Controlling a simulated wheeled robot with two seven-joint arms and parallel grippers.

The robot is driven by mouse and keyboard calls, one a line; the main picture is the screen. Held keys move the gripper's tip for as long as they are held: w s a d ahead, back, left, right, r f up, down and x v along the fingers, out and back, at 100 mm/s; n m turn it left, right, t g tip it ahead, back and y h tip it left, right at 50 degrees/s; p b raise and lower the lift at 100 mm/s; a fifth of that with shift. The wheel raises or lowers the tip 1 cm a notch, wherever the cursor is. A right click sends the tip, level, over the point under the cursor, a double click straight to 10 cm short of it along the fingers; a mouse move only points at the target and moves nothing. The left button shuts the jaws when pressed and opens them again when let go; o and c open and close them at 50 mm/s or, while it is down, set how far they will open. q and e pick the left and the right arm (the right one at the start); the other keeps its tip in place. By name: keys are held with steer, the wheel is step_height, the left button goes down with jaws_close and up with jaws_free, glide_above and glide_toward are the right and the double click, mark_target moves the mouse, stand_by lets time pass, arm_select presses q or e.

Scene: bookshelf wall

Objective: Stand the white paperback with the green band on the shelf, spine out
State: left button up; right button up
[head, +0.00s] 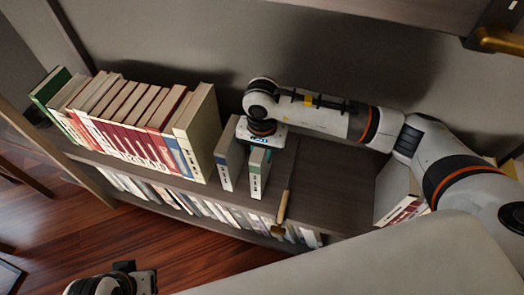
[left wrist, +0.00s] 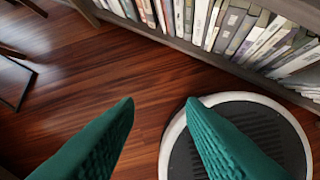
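The white paperback with the green band (head: 255,178) stands upright on the shelf top in the head view, its narrow face with the band and dark lettering toward the room. A similar pale book with a blue-grey band (head: 226,172) stands just left of it. My right gripper (head: 264,143) is directly over the paperback's upper rear part. My left gripper (head: 115,280) is low at the bottom edge of the head view. In the left wrist view its green fingers (left wrist: 160,104) are apart and empty above the floor.
A row of red-and-white books (head: 130,125) fills the shelf's left. A thin tan-ended object (head: 281,208) lies right of the paperback, with bare shelf (head: 335,180) beyond. More books (head: 405,208) are at the right. Lower-shelf books (left wrist: 240,28) show in the left wrist view.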

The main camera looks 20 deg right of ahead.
steer(key=o, duration=0.5)
step_height(320, 180, up, 7)
steer(key=shift+f+p, duration=0.1)
steer(key=shift+p, duration=0.55)
step_height(320, 180, up, 5)
steer(key=shift+r+p, duration=0.15)
steer(key=shift+p, duration=0.15)
arm_select(q)
steer(key=shift+x, duration=1.2)
steer(key=shift+w+d+r, duration=0.1)
steer(key=shift+w, duration=0.05)
